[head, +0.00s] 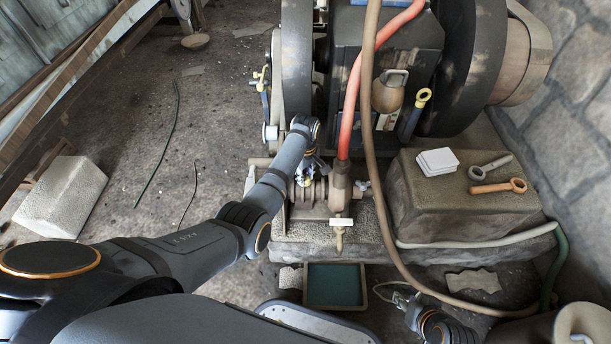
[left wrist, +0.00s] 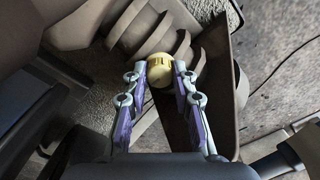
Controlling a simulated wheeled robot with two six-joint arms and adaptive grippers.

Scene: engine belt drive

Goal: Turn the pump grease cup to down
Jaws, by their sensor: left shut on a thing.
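The pump grease cup (left wrist: 159,73) is a small yellow ribbed cap in the left wrist view, beside the grey ribbed pump body (left wrist: 150,30). My left gripper (left wrist: 161,80) is shut on it, one finger on each side. In the head view my left gripper (head: 306,174) reaches down at the left of the pump (head: 314,197), and I cannot make out the cup clearly there. My right gripper (head: 400,298) is low at the right, away from the pump. Its finger opening is too small to judge.
A stone block (head: 465,215) carries a white box (head: 437,161) and two wrench-like tools (head: 498,186). A teal-lined tray (head: 335,286) lies in front. Flywheels (head: 297,60) stand behind.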

